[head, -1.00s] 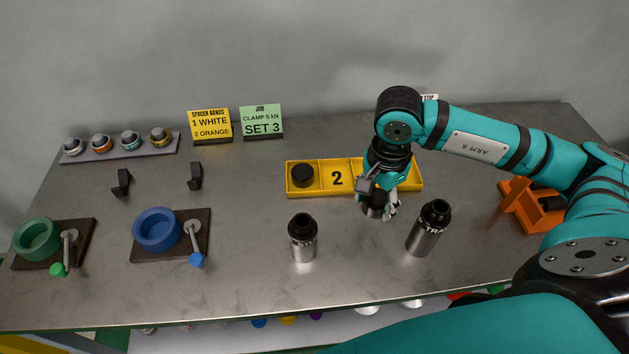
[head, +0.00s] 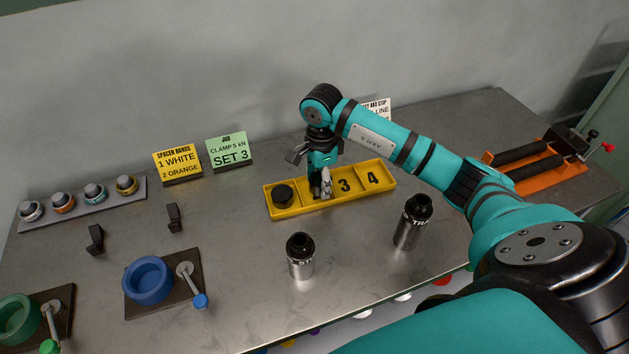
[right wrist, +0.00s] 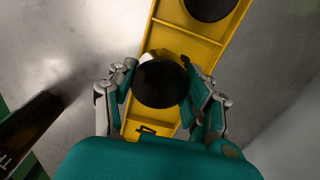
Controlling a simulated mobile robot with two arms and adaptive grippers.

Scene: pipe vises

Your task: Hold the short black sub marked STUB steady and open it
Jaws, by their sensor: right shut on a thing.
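The short sub marked "ST…" (head: 300,257), silver with a black top, stands upright on the bench in the head view. A similar sub marked "TRA…" (head: 412,222) stands to its right; its dark side shows in the right wrist view (right wrist: 30,125). My right gripper (head: 322,188) is over the second compartment of the yellow numbered tray (head: 300,208). In the right wrist view its fingers are shut on a round black-topped piece (right wrist: 162,85). I cannot tell whether this piece touches the tray floor. My left gripper is not in view.
A black disc (head: 283,195) lies in the tray's first compartment. A blue vise (head: 147,280) and a green vise (head: 18,320) with levers are at left. An orange rack (head: 545,170) is at right. Several knobs (head: 95,192) line the back left. Bare bench surrounds the sub.

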